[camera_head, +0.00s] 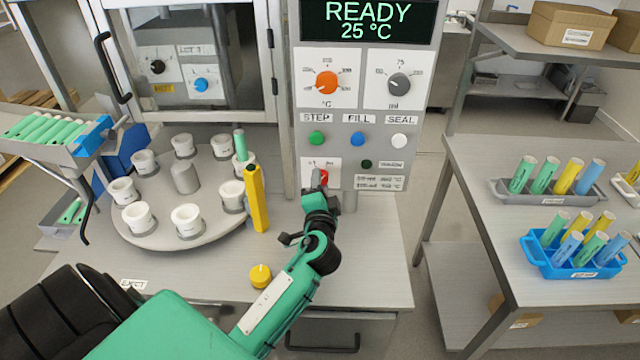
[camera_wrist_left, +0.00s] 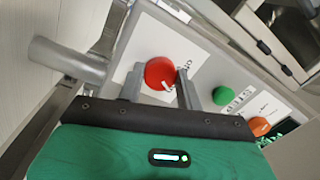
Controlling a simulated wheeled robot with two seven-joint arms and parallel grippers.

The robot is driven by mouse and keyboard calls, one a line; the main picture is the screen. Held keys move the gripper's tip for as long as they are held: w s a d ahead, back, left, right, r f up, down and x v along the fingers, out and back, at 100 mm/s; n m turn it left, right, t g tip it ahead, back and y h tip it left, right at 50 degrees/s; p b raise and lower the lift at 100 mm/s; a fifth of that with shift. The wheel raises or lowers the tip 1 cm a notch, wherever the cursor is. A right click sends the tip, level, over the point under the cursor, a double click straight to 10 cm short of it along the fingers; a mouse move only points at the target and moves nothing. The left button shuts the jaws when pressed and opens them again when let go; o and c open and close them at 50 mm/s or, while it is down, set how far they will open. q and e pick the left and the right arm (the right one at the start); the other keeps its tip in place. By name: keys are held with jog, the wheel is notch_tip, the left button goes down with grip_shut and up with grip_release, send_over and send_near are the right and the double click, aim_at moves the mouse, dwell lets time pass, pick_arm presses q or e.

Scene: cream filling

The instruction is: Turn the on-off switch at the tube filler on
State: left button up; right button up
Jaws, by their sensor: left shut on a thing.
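The tube filler's panel (camera_head: 362,110) stands at the back centre. Its red on-off switch (camera_head: 323,175) sits low on the panel on a white label plate, partly covered by my left gripper (camera_head: 318,184). In the left wrist view the red round switch (camera_wrist_left: 160,73) lies between the two grey fingers, which are shut on it. The switch's exact angle is hard to read. My right gripper is in neither view.
A display (camera_head: 368,20) reads READY, 25 °C. Green (camera_head: 316,138), blue (camera_head: 357,138) and white (camera_head: 399,140) buttons sit above the switch. Left are a turntable (camera_head: 150,236) with white cups and a yellow post (camera_head: 256,198). Right, a table holds tube racks (camera_head: 540,266).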

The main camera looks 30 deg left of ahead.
pick_arm(q)
jog(key=o, duration=1)
jog(key=shift+s, duration=0.1)
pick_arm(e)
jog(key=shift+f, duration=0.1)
pick_arm(q)
jog(key=b+v, duration=0.4)
jog(key=v, duration=0.9)
jog(key=shift+s+d, duration=0.15)
jog(key=shift+s, duration=0.15)
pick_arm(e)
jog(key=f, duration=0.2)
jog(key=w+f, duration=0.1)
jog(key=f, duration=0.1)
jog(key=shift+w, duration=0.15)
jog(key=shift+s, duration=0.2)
